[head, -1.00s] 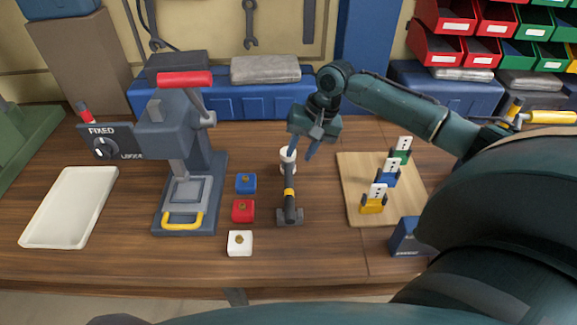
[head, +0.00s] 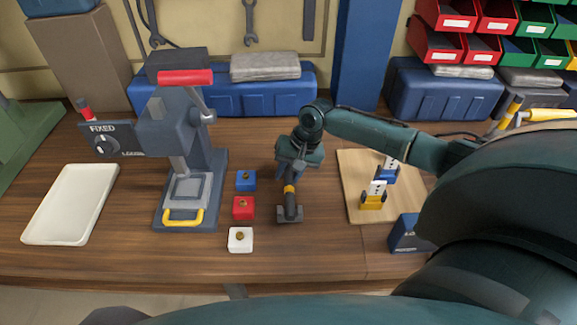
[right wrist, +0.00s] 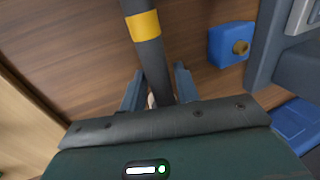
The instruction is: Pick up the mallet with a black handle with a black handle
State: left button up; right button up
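The mallet (head: 290,209) lies on the table with its grey head toward the front edge and its black handle pointing to the back. A yellow band crosses the handle, which also shows in the right wrist view (right wrist: 149,58). My right gripper (head: 288,178) is over the rear part of the handle. In the right wrist view its two fingers (right wrist: 160,72) stand apart, one on each side of the handle, and look open. The rear end of the handle is hidden under the gripper. My left gripper is not in view.
Blue (head: 246,181), red (head: 243,207) and white (head: 240,239) socket boxes stand left of the mallet, beside a grey press (head: 170,130). A wooden board (head: 356,206) with coloured pieces is to the right. A white tray (head: 70,205) lies far left.

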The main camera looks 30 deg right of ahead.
grip_shut()
jog(key=shift+r, duration=0.1)
dwell(0.3)
